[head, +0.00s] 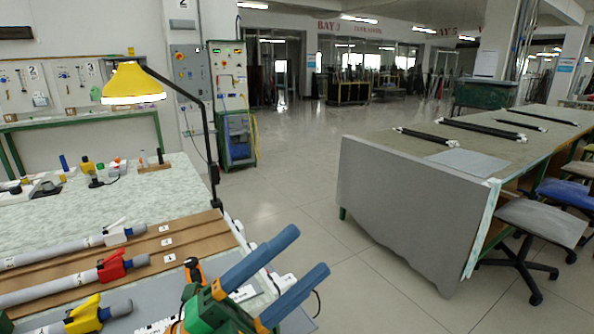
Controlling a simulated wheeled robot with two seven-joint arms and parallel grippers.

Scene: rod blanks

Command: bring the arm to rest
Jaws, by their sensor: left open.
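My left gripper (308,251) is at the bottom centre, with a green body and two long blue fingers pointing up and to the right. The fingers are spread apart with nothing between them. It sits at the right edge of the near workbench (120,197), to the right of the rods. Three grey rods lie side by side on that bench: one with a white clip (122,234), one with a red clip (113,265) and one with a yellow clip (85,315). The left ends of the rods are cut off by the frame. My right gripper is out of view.
A yellow lamp (133,84) on a black arm stands at the bench's far right corner. A long table (400,205) with dark rods stands to the right, with stools (543,221) beside it. Open floor (285,190) lies between. Small tools sit at the bench's back.

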